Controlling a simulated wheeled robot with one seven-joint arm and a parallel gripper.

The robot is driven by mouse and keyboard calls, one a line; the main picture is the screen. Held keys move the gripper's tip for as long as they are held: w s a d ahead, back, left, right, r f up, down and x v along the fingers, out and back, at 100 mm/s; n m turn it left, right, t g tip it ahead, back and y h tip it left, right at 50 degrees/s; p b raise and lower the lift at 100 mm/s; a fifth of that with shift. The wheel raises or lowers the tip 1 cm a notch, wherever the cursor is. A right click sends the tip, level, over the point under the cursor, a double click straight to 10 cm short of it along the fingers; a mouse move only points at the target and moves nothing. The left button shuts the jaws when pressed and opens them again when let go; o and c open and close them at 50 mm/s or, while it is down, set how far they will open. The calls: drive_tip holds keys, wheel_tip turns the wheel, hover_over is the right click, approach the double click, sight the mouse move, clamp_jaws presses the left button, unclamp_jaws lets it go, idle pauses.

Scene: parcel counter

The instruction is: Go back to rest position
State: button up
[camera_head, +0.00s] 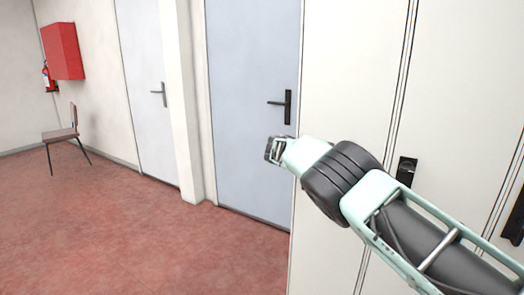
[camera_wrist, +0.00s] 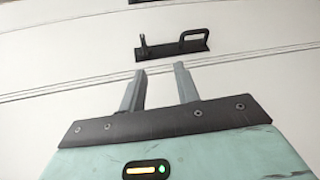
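My gripper (camera_head: 274,150) shows in the head view at the end of my outstretched arm, in front of the blue-grey door (camera_head: 245,60) and left of the pale cabinet. In the wrist view my gripper (camera_wrist: 158,88) has its two fingers apart, with nothing between them. Beyond the fingertips is a black handle (camera_wrist: 172,45) on a pale panel, apart from the fingers. The task names no object.
Pale cabinet doors (camera_head: 350,70) with black handles (camera_head: 406,170) stand close on the right, behind my arm. A white door (camera_head: 145,90), a chair (camera_head: 65,135) and a red wall box (camera_head: 63,51) are further left. The red floor (camera_head: 130,235) at left is clear.

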drive_tip(key=s+a+n+t+y, duration=0.1)
drive_tip(key=s+a+n+y, duration=0.2)
drive_tip(key=s, duration=1.1)
drive_tip(key=s+a+f+n+t+y, duration=0.1)
drive_tip(key=s+a+y, duration=0.5)
drive_tip(key=s, duration=0.9)
drive_tip(key=s+a+f+n+t+y+p, duration=0.1)
drive_tip(key=s+a+n+y, duration=0.3)
drive_tip(key=s, duration=1.1)
drive_tip(key=y, duration=0.3)
drive_tip(key=shift+a+n+t, duration=0.3)
drive_tip(key=shift+a, duration=0.1)
drive_tip(key=shift+f, duration=0.1)
